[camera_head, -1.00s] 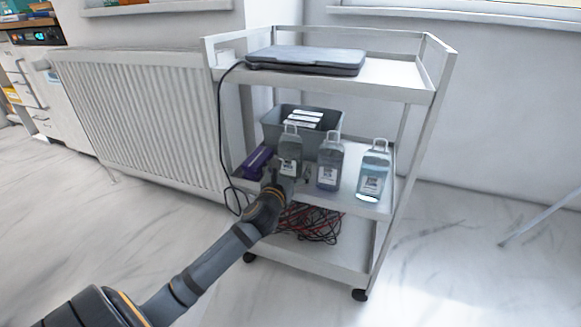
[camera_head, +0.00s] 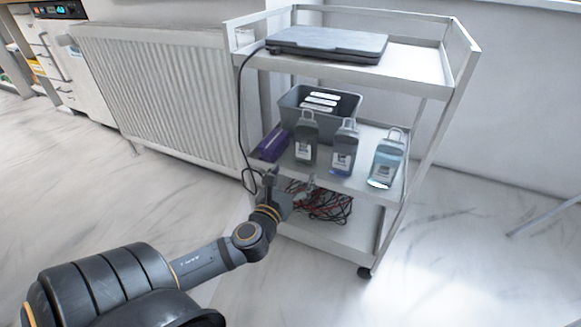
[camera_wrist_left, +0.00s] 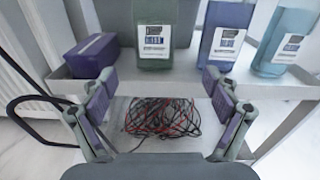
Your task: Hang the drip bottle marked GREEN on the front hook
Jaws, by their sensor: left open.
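Three drip bottles stand upright on the middle shelf of a white trolley. The left one (camera_head: 305,139) looks grey-green in the head view and clearly green in the left wrist view (camera_wrist_left: 154,30). The middle one (camera_head: 343,150) is blue-violet, also in the wrist view (camera_wrist_left: 222,40). The right one (camera_head: 386,160) is pale teal, also in the wrist view (camera_wrist_left: 284,42). My left gripper (camera_head: 283,186) is at the shelf's front edge, below and in front of the green bottle. In the wrist view its fingers (camera_wrist_left: 158,95) are spread apart, with nothing between them. The front hook is not visible.
The trolley's middle shelf edge (camera_wrist_left: 70,92) lies before my gripper. A purple box (camera_head: 273,143) and a grey bin (camera_head: 345,103) share that shelf. Red and black cables (camera_head: 325,203) lie below. A dark flat device (camera_head: 327,44) lies on top. A radiator (camera_head: 165,95) is left.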

